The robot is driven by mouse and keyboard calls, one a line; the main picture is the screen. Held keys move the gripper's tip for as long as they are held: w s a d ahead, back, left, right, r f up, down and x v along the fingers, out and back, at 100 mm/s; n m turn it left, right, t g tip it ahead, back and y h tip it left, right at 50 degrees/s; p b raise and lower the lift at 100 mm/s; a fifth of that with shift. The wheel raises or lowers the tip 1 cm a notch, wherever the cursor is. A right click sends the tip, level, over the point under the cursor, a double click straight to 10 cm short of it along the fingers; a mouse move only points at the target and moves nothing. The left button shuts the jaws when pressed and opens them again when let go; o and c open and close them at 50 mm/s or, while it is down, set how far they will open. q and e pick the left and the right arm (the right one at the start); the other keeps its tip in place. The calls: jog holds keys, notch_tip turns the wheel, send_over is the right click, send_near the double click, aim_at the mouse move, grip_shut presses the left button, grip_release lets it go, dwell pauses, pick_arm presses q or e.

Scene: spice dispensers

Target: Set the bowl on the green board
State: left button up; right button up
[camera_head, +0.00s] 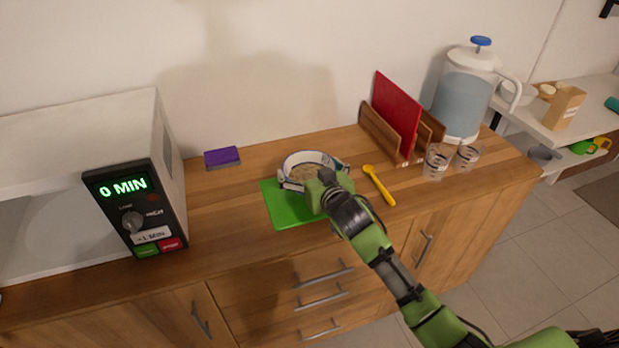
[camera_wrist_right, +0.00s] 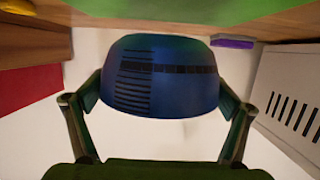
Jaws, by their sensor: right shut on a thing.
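The bowl (camera_head: 308,163) is white with a blue rim and has something beige inside. It is at the back part of the green board (camera_head: 290,211), which lies on the wooden counter. My right gripper (camera_head: 325,185) is at the bowl's front right side, shut on it. In the right wrist view the bowl (camera_wrist_right: 158,78) looks dark blue, between the two fingers of my right gripper (camera_wrist_right: 158,105). The green board (camera_wrist_right: 190,12) shows at the top of that view. I cannot tell whether the bowl touches the board. My left gripper is not in view.
A yellow spoon (camera_head: 379,185) lies right of the board. Beyond it stand a wooden rack with a red board (camera_head: 396,112), two glasses (camera_head: 437,161) and a water jug (camera_head: 465,90). A purple sponge (camera_head: 222,157) and a microwave (camera_head: 134,205) are to the left.

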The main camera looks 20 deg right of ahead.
aim_at(306, 175)
jog(key=shift+w+f, duration=0.2)
jog(key=shift+f, duration=1.5)
jog(key=shift+d+f, duration=0.1)
jog(key=shift+f, duration=0.05)
jog(key=o, duration=1.1)
jog(key=shift+f, duration=0.1)
jog(key=shift+c, duration=0.2)
jog(key=shift+r, duration=0.25)
jog(key=shift+s, duration=0.4)
jog(key=v, duration=1.1)
